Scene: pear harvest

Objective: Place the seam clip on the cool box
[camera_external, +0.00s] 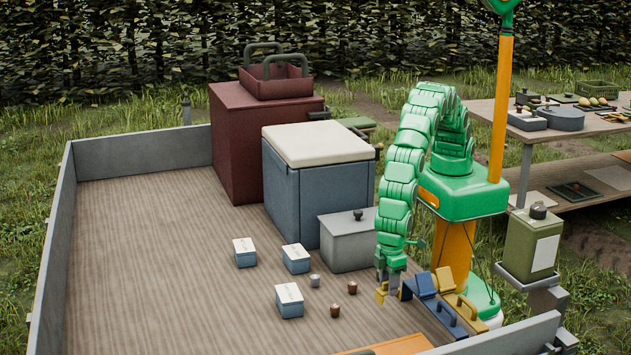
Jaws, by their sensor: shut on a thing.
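My gripper (388,291) points down low over the trailer bed. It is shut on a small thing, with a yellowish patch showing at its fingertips. The held thing is too small and covered for me to tell if it is the seam clip. A blue bracket-like piece (443,313) and a yellow one (466,308) stand just right of the gripper. The cool box, a large blue-grey box (335,207) with a cream lid (316,143), stands behind and left of the gripper. Its lid top looks bare.
A grey lidded box (346,243) stands between my gripper and the cool box. A dark red cabinet (238,150) bears a red crate (277,86). Small white-topped boxes (289,302) and a grey cup (314,281) sit left. The left bed is clear inside its low wall (52,240).

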